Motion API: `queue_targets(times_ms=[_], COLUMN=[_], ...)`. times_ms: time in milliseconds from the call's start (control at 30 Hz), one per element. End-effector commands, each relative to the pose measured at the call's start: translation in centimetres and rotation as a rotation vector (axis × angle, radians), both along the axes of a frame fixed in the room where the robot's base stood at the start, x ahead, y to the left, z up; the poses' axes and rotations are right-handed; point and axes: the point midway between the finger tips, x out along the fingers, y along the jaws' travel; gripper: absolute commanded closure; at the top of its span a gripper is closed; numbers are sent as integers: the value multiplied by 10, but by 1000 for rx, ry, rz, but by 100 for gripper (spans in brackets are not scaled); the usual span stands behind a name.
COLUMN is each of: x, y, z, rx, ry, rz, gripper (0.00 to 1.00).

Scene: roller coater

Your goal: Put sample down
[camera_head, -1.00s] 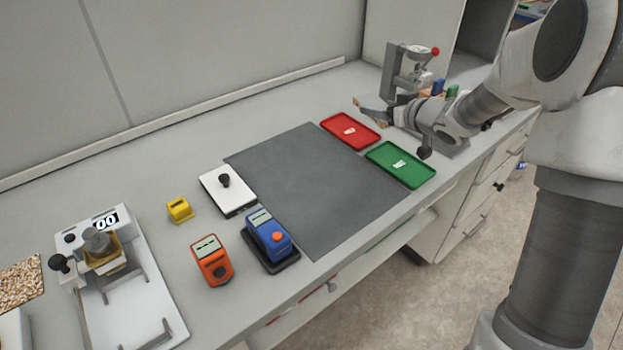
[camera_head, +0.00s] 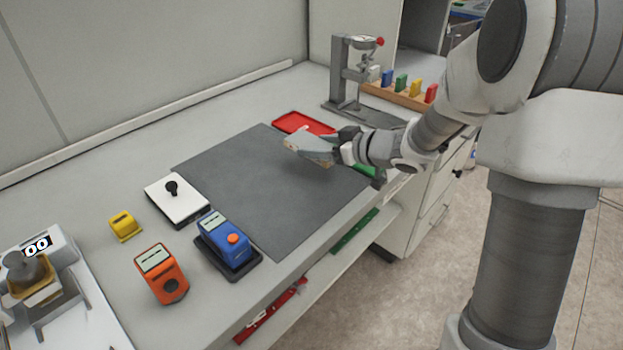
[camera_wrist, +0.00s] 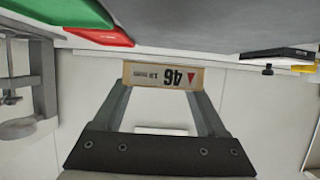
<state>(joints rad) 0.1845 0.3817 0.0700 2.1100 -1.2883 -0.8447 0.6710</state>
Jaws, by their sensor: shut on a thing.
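The sample is a flat piece with a pale grey face and a tan edge (camera_head: 308,146). In the wrist view its tan edge (camera_wrist: 163,76) carries the upside-down print "46". My gripper (camera_head: 328,149) is shut on it, with one finger at each end of that edge in the wrist view. The sample is held tilted over the far right part of the dark grey mat (camera_head: 265,185). It appears above the surface, but I cannot tell how high.
A stand (camera_head: 340,75) and block rack (camera_head: 400,94) are behind. A white plate (camera_head: 165,208), blue device (camera_head: 222,236) and orange device (camera_head: 155,258) stand left. The mat's middle is clear.

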Motion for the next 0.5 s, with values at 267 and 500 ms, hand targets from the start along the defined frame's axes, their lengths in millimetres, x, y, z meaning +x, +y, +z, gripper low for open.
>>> queue_targets(times_ms=[267, 500], x=[-24, -24], y=[11, 12], z=[-18, -52], rx=[1, 1], ry=[-1, 2], rz=[0, 0], gripper=[83, 83])
